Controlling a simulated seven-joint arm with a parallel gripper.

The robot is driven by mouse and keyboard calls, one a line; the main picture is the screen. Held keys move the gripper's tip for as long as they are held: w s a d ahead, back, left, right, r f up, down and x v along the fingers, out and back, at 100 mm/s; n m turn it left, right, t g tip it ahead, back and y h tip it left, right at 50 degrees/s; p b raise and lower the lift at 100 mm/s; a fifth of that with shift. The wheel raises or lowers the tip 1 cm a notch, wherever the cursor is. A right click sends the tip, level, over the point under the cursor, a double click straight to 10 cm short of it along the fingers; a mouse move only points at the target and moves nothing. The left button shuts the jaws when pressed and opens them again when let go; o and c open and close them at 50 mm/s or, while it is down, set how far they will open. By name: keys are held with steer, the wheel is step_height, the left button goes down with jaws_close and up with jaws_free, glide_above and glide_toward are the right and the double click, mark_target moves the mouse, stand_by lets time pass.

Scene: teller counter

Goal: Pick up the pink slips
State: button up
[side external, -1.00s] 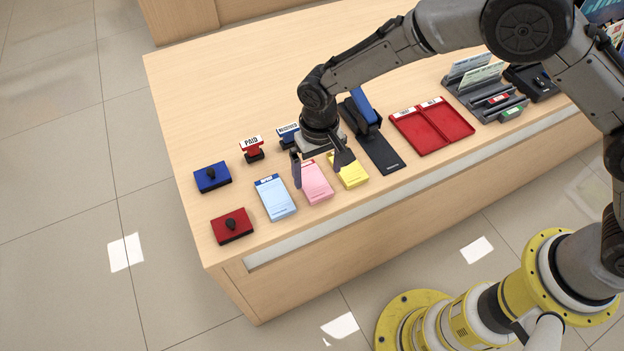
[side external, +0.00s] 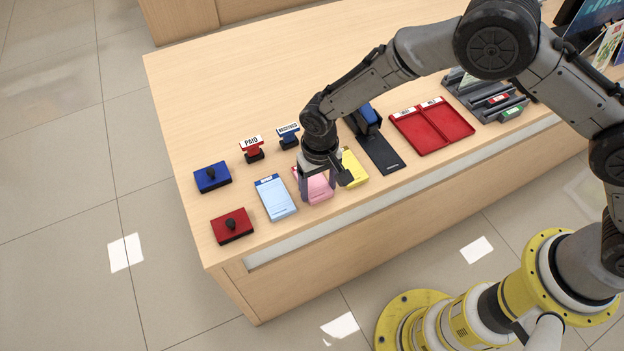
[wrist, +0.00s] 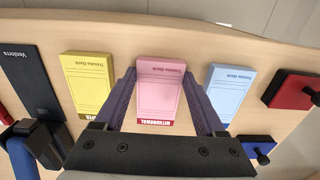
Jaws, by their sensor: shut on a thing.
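The pink slips (side external: 316,190) are a pad lying on the counter between a light blue pad and a yellow pad. In the wrist view the pink slips (wrist: 160,88) lie between my two fingers, with a dark red "WITHDRAWAL" band at the near end. My gripper (side external: 322,188) is down at the pad, its fingers along the pad's two long sides. In the wrist view my gripper (wrist: 160,92) is shut on the pink slips. The pad looks level and on or very near the counter; I cannot tell if it is lifted. My gripper hides part of it in the side view.
The light blue pad (side external: 275,197) is close on the left, the yellow pad (side external: 353,168) close on the right. A black stand (side external: 380,152), a red tray (side external: 432,148), PAID stamp (side external: 252,148), RECEIVED stamp (side external: 288,137), blue ink pad (side external: 212,177) and red ink pad (side external: 232,226) stand around.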

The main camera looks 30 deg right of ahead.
steer(key=c, duration=0.4)
steer(key=shift+r, duration=0.1)
